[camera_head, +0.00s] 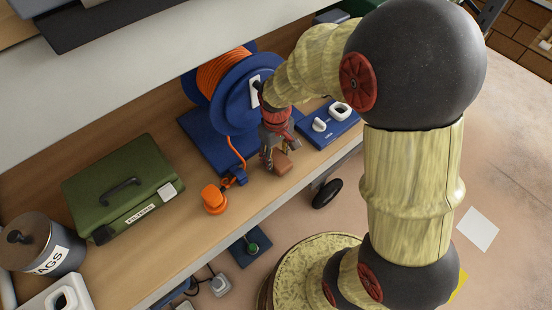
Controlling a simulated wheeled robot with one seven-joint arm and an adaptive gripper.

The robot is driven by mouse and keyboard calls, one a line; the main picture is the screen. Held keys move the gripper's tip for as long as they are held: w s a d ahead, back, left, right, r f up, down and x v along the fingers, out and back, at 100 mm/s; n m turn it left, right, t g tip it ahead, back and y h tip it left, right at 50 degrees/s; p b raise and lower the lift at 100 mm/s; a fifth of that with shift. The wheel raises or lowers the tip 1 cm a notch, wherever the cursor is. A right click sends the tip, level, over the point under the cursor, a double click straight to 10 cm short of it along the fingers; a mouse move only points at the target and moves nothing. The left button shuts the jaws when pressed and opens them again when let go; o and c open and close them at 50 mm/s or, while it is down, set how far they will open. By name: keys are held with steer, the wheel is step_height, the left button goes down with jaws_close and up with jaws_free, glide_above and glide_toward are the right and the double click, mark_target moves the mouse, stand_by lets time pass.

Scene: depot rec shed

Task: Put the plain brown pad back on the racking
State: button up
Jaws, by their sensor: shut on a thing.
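The plain brown pad (284,166) is a small brown block held at the tip of my gripper (278,155). My gripper points down and is shut on the pad, in front of the blue cable reel. The racking (160,238) has a wood-coloured shelf with a pale front edge. The pad shows over the shelf near that edge; I cannot tell whether it touches the shelf. The fingers hide part of the pad.
A blue reel (228,110) with orange cable stands behind my gripper. An orange plug (214,198) lies left of it. A blue board (328,128) with white pieces is to the right. A green case (122,185) and a tags tin (40,248) stand left. A dark oval object (327,193) is below the edge.

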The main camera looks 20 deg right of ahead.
mark_target(276, 157)
steer(key=shift+f, duration=0.65)
steer(key=o, duration=1.1)
steer(key=shift+r, duration=0.1)
step_height(276, 157, up, 8)
steer(key=shift+s+p, duration=0.1)
steer(key=shift+p, duration=0.6)
steer(key=s+r+m+t, duration=0.3)
steer(key=s+r+t, duration=0.2)
steer(key=s+r, duration=0.9)
step_height(276, 157, up, 4)
steer(key=shift+s+r+m+t, duration=0.15)
steer(key=shift+s+m+t, duration=0.15)
steer(key=shift+d, duration=0.1)
